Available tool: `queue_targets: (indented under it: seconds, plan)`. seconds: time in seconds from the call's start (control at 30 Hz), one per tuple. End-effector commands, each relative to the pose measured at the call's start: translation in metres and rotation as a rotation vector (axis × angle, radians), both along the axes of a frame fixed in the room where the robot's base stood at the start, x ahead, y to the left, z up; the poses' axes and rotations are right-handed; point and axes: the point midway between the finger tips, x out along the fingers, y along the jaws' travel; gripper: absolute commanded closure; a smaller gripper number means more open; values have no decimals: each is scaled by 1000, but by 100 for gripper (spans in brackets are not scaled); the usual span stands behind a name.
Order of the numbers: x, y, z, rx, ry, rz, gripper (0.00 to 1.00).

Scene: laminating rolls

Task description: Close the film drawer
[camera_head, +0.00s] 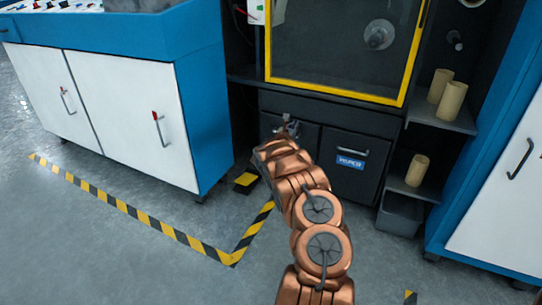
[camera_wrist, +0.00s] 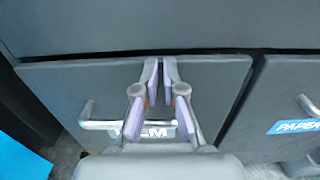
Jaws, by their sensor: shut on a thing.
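The film drawer (camera_wrist: 65,85) is a dark grey front under the machine. Its white label, partly hidden by my fingers, shows "LM" in the wrist view. It also shows in the head view (camera_head: 306,136), partly behind my arm. Its pale bar handle (camera_wrist: 100,124) runs sideways across the front. Whether the drawer stands slightly out is hard to tell.
The paper drawer (camera_head: 352,178) with a blue label is just right of the film drawer. A yellow-framed window (camera_head: 340,45) is above. Shelves with tan rolls (camera_head: 452,101) stand at right. White-door cabinets (camera_head: 130,115) are at left. Striped floor tape (camera_head: 150,223) marks open floor.

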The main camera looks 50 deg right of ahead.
Motion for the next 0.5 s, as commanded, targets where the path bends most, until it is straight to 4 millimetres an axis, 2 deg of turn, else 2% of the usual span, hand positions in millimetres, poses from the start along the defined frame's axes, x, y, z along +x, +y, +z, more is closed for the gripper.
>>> queue_targets:
  seconds: [0.03, 0.27, 0.5]
  plan:
    - [-5, -7, 7, -10, -6, -7, 100]
    - [-6, -6, 9, -12, -8, -9, 100]
    - [-3, 19, 8, -12, -4, 2, 100]
